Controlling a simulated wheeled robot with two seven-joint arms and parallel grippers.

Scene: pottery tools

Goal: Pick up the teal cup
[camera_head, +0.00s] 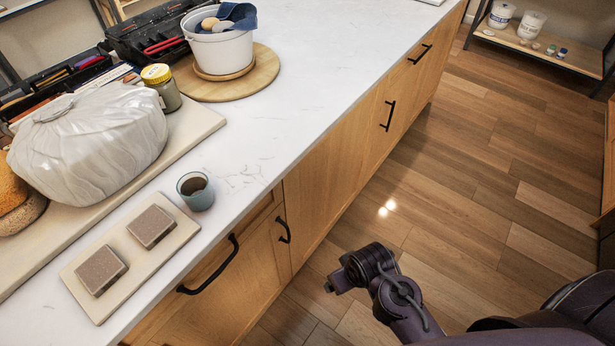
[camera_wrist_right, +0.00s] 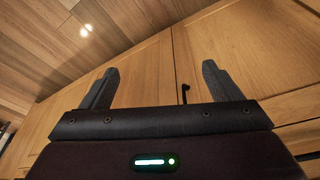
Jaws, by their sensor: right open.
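The teal cup (camera_head: 195,190) stands upright on the white counter, near its front edge, with something dark brown inside. My right gripper (camera_head: 329,287) is out over the floor, in front of the cabinet and to the right of the cup, well apart from it. In the right wrist view my right gripper (camera_wrist_right: 158,82) has its two fingers wide apart with nothing between them, facing the wooden cabinet doors. The cup does not show in the right wrist view. My left gripper is not in view.
A board (camera_head: 180,237) with two brown blocks lies just left of the cup. A plastic-wrapped lump (camera_head: 90,140), a jar (camera_head: 161,87) and a white bucket (camera_head: 222,50) stand behind it. Black handles (camera_head: 210,270) stick out from the cabinet (camera_head: 335,180). The counter right of the cup is clear.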

